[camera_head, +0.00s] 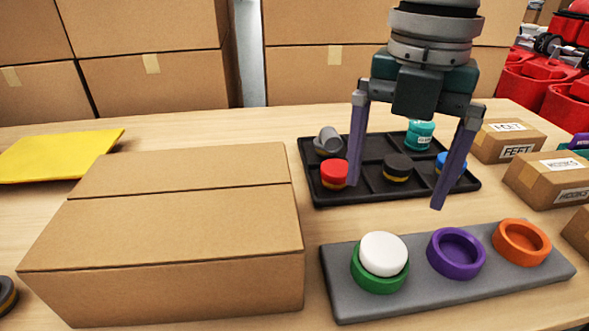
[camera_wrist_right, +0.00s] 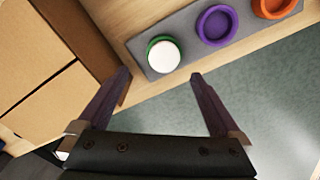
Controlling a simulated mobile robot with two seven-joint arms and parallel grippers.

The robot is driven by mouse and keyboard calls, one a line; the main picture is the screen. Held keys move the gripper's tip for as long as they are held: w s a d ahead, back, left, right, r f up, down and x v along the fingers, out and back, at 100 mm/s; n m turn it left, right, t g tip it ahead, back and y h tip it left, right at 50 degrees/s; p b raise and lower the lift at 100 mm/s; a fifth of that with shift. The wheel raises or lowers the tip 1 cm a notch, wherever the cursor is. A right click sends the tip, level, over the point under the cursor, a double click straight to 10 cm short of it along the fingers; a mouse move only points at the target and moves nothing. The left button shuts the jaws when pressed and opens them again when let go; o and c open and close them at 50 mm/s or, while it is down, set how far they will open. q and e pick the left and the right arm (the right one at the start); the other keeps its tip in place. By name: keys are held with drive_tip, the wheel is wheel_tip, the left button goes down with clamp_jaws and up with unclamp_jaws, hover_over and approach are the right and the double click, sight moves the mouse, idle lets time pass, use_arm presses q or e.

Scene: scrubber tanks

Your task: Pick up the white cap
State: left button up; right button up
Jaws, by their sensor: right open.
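The white cap (camera_head: 383,254) sits in the green ring (camera_head: 379,278) at the left end of a grey board (camera_head: 450,285). In the right wrist view the white cap (camera_wrist_right: 164,57) lies ahead of the fingertips, between their lines. My right gripper (camera_head: 397,197) is open and empty. In the head view it hangs above and behind the board, in front of the black tray. Its two purple fingers (camera_wrist_right: 160,77) are wide apart in the right wrist view. My left gripper is not in view.
A purple ring (camera_head: 456,253) and an orange ring (camera_head: 521,242) are on the board. A black tray (camera_head: 325,199) behind holds red, black, blue, teal and grey pieces. A large cardboard box (camera_head: 180,230) stands close left. Small labelled boxes (camera_head: 510,140) stand at right.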

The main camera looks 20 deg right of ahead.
sight(384, 250)
drive_tip(key=f+b, duration=0.1)
drive_tip(key=f, duration=0.2)
drive_tip(key=s+f, duration=0.1)
drive_tip(key=f, duration=0.2)
drive_tip(key=f+b, duration=0.1)
drive_tip(key=f, duration=0.2)
drive_tip(key=shift+s+f+b, duration=0.15)
drive_tip(key=shift+f+b, duration=0.2)
drive_tip(key=shift+f, duration=0.05)
drive_tip(key=shift+c, duration=0.4)
drive_tip(key=c, duration=1.5)
